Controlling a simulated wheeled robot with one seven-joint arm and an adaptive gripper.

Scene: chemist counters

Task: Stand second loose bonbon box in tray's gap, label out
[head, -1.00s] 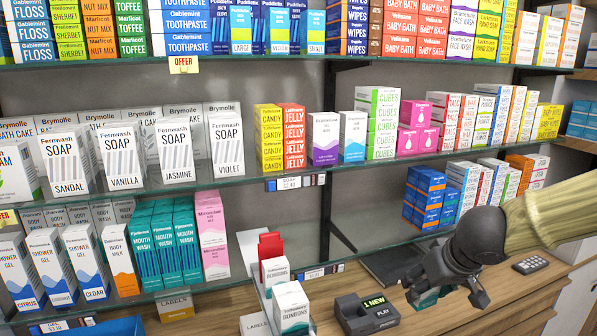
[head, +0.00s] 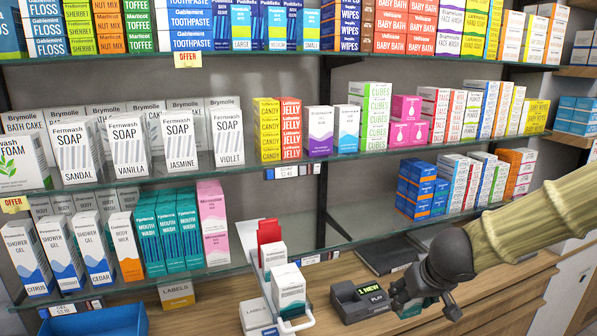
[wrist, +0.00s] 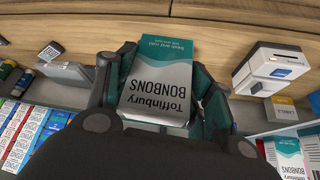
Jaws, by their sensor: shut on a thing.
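My gripper (head: 418,303) is shut on a white and teal bonbon box (wrist: 160,75), held low over the wooden counter. In the wrist view the box's "Toffinbury Bonbons" lettering appears upside down; in the head view the gripper mostly hides the box. The narrow clear tray (head: 297,324) is to the gripper's left, at the front of the shelving. It holds a front white and teal box (head: 289,284) and a white box (head: 273,256) behind it. A red piece (head: 269,231) stands at its back. Any gap between the boxes is hard to make out.
A dark device with a green "1 NEW" display (head: 360,298) stands between the tray and my gripper. Glass shelves of packed boxes rise behind. The counter's right part (head: 520,290) is clear.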

